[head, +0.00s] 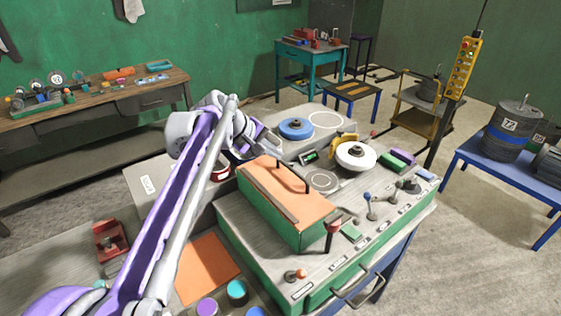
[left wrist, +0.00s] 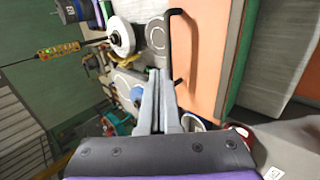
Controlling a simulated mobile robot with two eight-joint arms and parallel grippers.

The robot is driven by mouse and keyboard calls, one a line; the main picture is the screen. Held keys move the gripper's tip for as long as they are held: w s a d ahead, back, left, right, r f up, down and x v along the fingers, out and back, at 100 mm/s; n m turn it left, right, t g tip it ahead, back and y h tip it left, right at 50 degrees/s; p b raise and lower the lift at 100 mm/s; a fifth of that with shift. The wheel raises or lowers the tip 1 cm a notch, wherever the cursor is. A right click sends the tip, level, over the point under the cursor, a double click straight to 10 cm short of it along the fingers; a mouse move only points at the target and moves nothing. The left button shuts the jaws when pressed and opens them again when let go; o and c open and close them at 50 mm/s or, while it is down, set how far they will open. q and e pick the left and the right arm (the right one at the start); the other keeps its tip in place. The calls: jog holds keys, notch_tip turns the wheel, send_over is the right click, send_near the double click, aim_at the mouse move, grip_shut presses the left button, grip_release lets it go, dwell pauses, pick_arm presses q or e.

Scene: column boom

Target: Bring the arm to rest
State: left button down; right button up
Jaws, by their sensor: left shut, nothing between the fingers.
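My left arm (head: 165,205) comes in from the lower left of the head view and reaches over the workbench, with purple and grey links. My left gripper (head: 270,142) is above the bench at the back left of the orange-topped green block (head: 285,196). In the left wrist view the two grey fingers (left wrist: 160,82) are together with nothing between them. A black bent handle (left wrist: 172,45) on the orange top shows just beyond the fingers; I cannot tell the gap. My right gripper is not in view.
A blue disc (head: 296,128) and a white wheel (head: 356,155) stand on the bench behind the block. Small knobs and levers line its right side, including a blue-topped lever (head: 368,205). A yellow button pendant (head: 463,68) hangs at the right. Floor shows beyond the bench.

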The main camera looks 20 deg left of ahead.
pick_arm(q)
jog(key=d+r+v, duration=0.1)
jog(key=v, duration=0.4)
jog(key=s+f+m+y, duration=0.1)
jog(key=s+f+m, duration=0.2)
jog(key=s+f, duration=0.5)
jog(key=s+d+f+m+y, duration=0.1)
jog(key=s+f+m, duration=0.3)
jog(key=s+f, duration=0.4)
jog(key=s+d+f+m+y, duration=0.1)
jog(key=s+f+m+y, duration=0.2)
jog(key=s+f, duration=0.6)
jog(key=shift+s+f, duration=0.1)
jog(key=shift+s, duration=1.15)
